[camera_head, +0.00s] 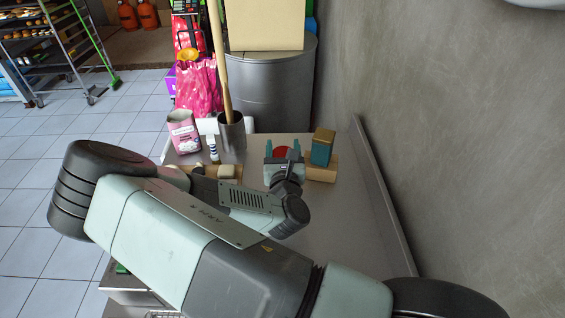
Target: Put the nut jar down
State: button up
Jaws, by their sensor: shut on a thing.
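My gripper (284,158) is at the far part of the steel table (345,213), with its fingers pointing away from the camera. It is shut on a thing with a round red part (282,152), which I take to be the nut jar. Only the red part shows between the fingers; my gripper hides the rest. I cannot tell whether the jar touches the table or hangs just above it.
A teal and gold box (321,148) stands close right of my gripper, by a wooden block (328,168). To the left are a grey canister (232,140) with a rolling pin, a white bottle (213,150) and a pink-white packet (184,133). A wall bounds the right.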

jog(key=w+a+r+n+y, duration=0.2)
jog(key=w+a+y, duration=0.15)
jog(key=w, duration=0.95)
jog(key=shift+g+y, duration=0.25)
jog(key=shift+g, duration=0.05)
jog(key=shift+w+a+f, duration=0.15)
jog(key=shift+f, duration=1.5)
jog(key=shift+w+a+f, duration=0.15)
jog(key=shift+w+f, duration=0.05)
jog(key=shift+f, duration=1.5)
jog(key=shift+w+a+f, duration=0.15)
jog(key=shift+f, duration=1.5)
jog(key=shift+f, duration=0.15)
jog(key=o, duration=1.6)
jog(key=shift+n, duration=0.3)
jog(key=shift+c, duration=0.2)
